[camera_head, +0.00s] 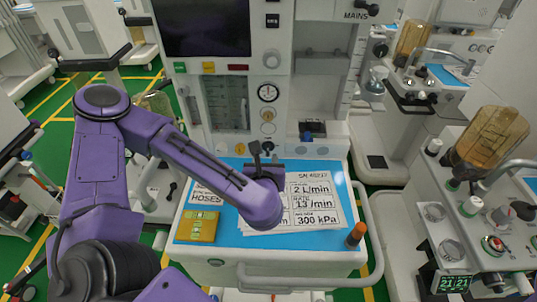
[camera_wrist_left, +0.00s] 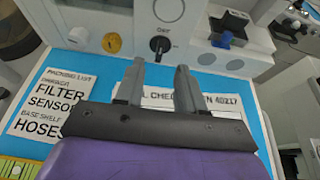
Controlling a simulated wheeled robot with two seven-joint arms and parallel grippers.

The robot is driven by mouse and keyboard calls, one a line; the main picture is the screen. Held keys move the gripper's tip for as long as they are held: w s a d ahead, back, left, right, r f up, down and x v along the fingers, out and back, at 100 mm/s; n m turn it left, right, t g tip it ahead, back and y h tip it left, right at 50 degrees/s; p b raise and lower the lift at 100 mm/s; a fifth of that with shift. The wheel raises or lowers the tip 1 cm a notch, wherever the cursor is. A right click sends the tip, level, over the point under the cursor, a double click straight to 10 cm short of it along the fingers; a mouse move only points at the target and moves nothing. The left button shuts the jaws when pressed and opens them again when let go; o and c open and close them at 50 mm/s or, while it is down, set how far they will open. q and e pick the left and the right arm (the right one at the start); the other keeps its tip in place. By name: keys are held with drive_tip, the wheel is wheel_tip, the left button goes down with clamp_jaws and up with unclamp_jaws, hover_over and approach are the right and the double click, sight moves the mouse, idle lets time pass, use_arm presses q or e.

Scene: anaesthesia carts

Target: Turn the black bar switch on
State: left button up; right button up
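The black bar switch (camera_wrist_left: 160,45) is on the pale front panel of the cart, just above its worktop. It shows in the left wrist view, with its bar roughly upright in the picture and small lettering above it. My left gripper (camera_wrist_left: 160,66) is open, its two grey fingers pointing at the panel. The switch shows beyond and between the fingertips, and I cannot tell whether they touch it. In the head view my left gripper (camera_head: 263,149) is low in front of the panel, and the switch is hard to make out behind the fingers. My right gripper is out of view.
A yellow knob (camera_wrist_left: 112,43) is left of the switch and a blue-and-black part (camera_wrist_left: 228,38) is right of it. Printed sheets (camera_head: 305,205), a yellow block (camera_head: 197,227) and an orange-topped cylinder (camera_head: 355,235) are on the blue worktop. Another cart (camera_head: 450,200) stands at right.

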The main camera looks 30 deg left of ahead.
sight(268, 147)
use_arm(q)
drive_tip(key=f+b, duration=0.1)
drive_tip(key=w+f+b, duration=0.1)
drive_tip(key=b, duration=0.1)
drive_tip(key=shift+w+a, duration=0.1)
drive_tip(key=shift+a, duration=0.2)
drive_tip(key=x, duration=0.3)
drive_tip(key=r+p+x, duration=0.1)
drive_tip(key=x, duration=0.2)
drive_tip(key=shift+w+a, duration=0.2)
drive_tip(key=shift+w, duration=0.2)
drive_tip(key=shift+w+a+f, duration=0.15)
drive_tip(key=shift+w+a, duration=0.05)
drive_tip(key=shift+w, duration=0.05)
drive_tip(key=shift+w+a+f, duration=0.1)
drive_tip(key=shift+w+f, duration=0.15)
drive_tip(key=shift+w, duration=0.15)
drive_tip(key=shift+s, duration=0.1)
clamp_jaws()
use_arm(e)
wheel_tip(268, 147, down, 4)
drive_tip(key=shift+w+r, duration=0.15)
